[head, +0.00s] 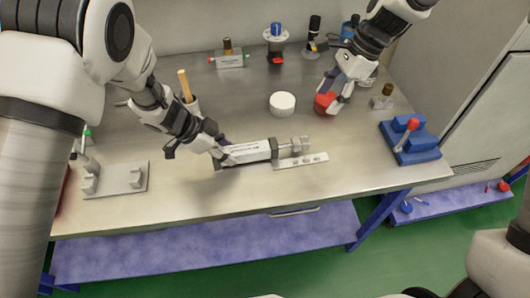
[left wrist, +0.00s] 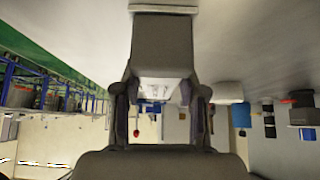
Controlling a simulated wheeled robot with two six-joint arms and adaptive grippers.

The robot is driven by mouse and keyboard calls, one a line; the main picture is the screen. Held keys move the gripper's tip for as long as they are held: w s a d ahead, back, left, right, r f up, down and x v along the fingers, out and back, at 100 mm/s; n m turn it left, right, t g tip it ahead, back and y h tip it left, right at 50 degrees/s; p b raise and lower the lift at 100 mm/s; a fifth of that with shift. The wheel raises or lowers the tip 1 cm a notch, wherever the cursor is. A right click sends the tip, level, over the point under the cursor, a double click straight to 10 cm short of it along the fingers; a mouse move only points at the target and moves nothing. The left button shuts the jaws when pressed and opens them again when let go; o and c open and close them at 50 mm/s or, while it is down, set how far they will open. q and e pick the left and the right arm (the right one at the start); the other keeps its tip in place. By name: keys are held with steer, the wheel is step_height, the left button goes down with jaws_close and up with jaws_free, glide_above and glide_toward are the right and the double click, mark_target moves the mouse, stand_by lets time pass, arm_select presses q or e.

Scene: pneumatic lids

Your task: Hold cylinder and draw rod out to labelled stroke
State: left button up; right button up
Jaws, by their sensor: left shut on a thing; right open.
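The cylinder (head: 256,151) is a dark grey body with a white label, lying near the front middle of the bench. Its light metal rod end (head: 299,144) shows at the right. A pale strip with several dark marks (head: 301,160) lies in front of the rod end; I cannot read the marks. My left gripper (head: 221,154) is shut on the left part of the cylinder. My right gripper (head: 336,99) is open, above and behind the rod end, beside a red round lid (head: 325,103).
A white round lid (head: 282,103) stands behind the cylinder. A blue block with a red-knobbed lever (head: 411,141) is at the right end. A grey clamp plate (head: 115,180) is at the left. Small fittings stand along the back. The bench's front strip is clear.

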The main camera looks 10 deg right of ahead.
arm_select(q)
steer(key=o, duration=1.1)
arm_select(e)
steer(key=shift+v, duration=1.1)
arm_select(q)
steer(key=shift+o, duration=0.2)
steer(key=v, duration=1.2)
steer(key=shift+d, duration=0.1)
arm_select(e)
steer(key=shift+f, duration=0.1)
